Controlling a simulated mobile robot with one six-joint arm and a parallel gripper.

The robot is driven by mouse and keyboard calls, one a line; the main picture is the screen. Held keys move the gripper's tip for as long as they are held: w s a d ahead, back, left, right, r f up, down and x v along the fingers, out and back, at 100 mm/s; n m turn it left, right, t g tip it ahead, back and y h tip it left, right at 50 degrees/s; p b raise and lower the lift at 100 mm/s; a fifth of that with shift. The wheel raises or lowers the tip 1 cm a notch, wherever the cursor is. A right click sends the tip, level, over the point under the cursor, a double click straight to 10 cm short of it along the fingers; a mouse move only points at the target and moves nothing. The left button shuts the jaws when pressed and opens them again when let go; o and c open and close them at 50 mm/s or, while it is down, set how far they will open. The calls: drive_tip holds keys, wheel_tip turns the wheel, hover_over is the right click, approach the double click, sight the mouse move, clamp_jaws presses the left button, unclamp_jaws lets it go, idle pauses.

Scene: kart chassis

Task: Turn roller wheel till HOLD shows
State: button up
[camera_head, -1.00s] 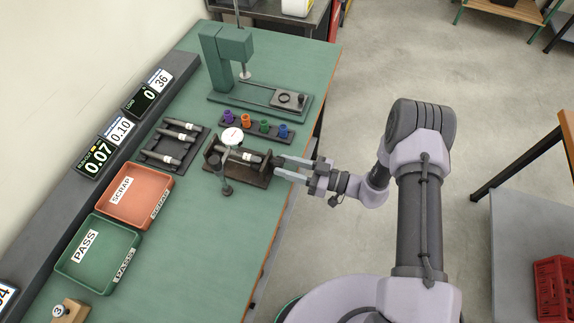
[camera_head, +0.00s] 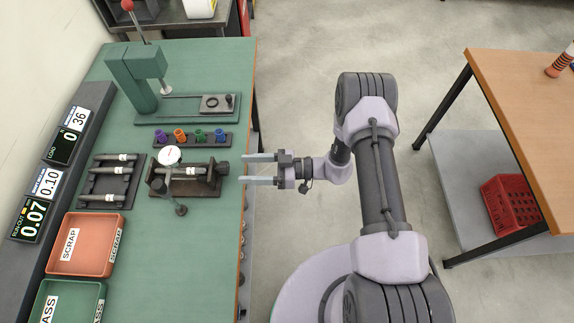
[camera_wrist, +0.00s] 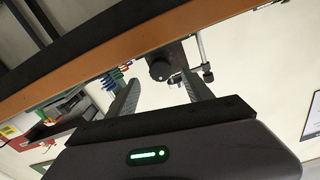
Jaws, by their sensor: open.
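The roller wheel is a dark round knob (camera_head: 222,168) on the right end of the roller fixture (camera_head: 188,188). It also shows end-on in the wrist view (camera_wrist: 160,70), beyond and between my fingers. My gripper (camera_head: 243,169) is open and empty, its fingertips a short gap to the right of the wheel, not touching it. A grey shaft (camera_head: 192,170) lies in the fixture under a white dial gauge (camera_head: 169,155). The run-out display (camera_head: 32,213) reads 0.07 with a small yellow mark; I cannot read HOLD on it.
A rack with several shafts (camera_head: 107,196) lies left of the fixture. Coloured pegs (camera_head: 190,139) and a green press (camera_head: 137,80) stand behind it. An orange SCRAP tray (camera_head: 88,262) and green PASS tray (camera_head: 85,290) are in front.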

drive_tip(key=s+d, duration=0.1)
drive_tip(key=d, duration=1.1)
drive_tip(key=shift+d+p, duration=0.35)
